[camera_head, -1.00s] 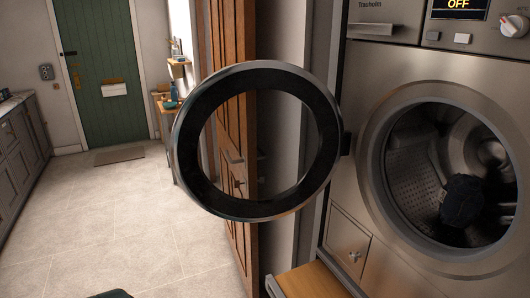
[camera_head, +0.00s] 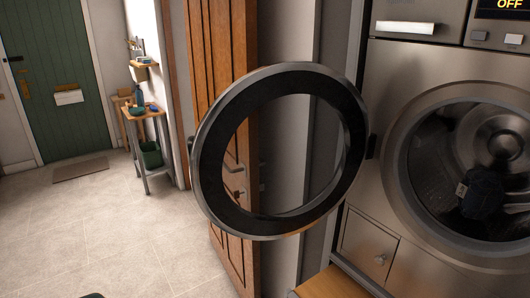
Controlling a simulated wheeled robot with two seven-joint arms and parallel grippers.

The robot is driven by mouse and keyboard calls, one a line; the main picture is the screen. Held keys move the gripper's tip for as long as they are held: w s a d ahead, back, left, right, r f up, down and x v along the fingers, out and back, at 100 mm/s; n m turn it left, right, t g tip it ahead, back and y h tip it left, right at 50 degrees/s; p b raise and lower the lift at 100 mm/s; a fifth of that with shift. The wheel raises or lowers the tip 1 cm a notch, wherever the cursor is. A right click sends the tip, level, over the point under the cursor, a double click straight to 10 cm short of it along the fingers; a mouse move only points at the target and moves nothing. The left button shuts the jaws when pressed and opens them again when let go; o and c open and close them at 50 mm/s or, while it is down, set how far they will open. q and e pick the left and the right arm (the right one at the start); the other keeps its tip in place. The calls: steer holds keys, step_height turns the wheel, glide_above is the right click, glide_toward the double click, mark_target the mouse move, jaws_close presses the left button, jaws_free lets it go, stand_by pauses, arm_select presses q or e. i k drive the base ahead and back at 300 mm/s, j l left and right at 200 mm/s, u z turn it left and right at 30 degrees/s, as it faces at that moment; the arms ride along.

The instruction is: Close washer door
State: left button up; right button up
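The washer (camera_head: 410,70) stands at the right with a brushed metal front. Its round door (camera_head: 216,125), a dark ring with a metal rim and clear middle, is swung wide open to the left of the drum opening. The hinge (camera_head: 372,146) is on the opening's left side. A dark cloth item (camera_head: 482,194) lies inside the drum. Neither gripper can be made out in view. A small dark shape at the bottom left edge is too cut off to identify.
A wooden door (camera_head: 228,45) with a handle stands behind the washer door. A wooden bench edge (camera_head: 335,284) is below the washer at the bottom. A small side table (camera_head: 145,113) and a green door (camera_head: 60,80) are farther back. The tiled floor (camera_head: 120,225) at left is clear.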

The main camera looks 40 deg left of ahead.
mark_target(207, 149)
steer(key=j+z, duration=0.15)
steer(key=j, duration=0.3)
steer(key=k+j+z, duration=0.15)
steer(key=j, duration=0.25)
steer(key=j+z, duration=0.15)
steer(key=j, duration=0.3)
steer(key=k+j+z, duration=0.15)
steer(key=j, duration=0.25)
steer(key=j+z, duration=0.15)
steer(key=j, duration=0.25)
steer(key=j+z, duration=0.2)
steer(key=j, duration=0.35)
steer(key=k+j+z, duration=0.2)
steer(key=j, duration=0.3)
steer(key=i+j+z, duration=0.15)
steer(key=j, duration=0.25)
steer(key=i+j+z, duration=0.1)
steer(key=i+j, duration=0.25)
steer(key=j, duration=0.1)
